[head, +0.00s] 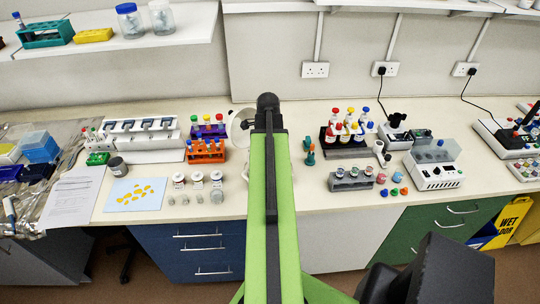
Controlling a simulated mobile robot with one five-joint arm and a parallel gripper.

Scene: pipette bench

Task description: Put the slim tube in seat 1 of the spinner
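I cannot tell for sure which item is the slim tube. Several capped tubes stand in a purple rack (222,133) and an orange rack (205,157) left of my arm, and a blue-capped tube (18,19) shows at the teal rack on the upper left shelf. A white device with a clear lid (434,166) on the right of the bench may be the spinner; its seats are too small to make out. My green arm reaches up the middle and hides part of the bench. I cannot make out my gripper's fingers.
A dark rack (345,154) of colour-capped bottles and a grey block (351,183) stand right of my arm, with loose coloured caps beside the block. Pipettes on a white stand (140,143), a blue sheet (136,187) and small jars (197,180) are at left. The front right bench edge is clear.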

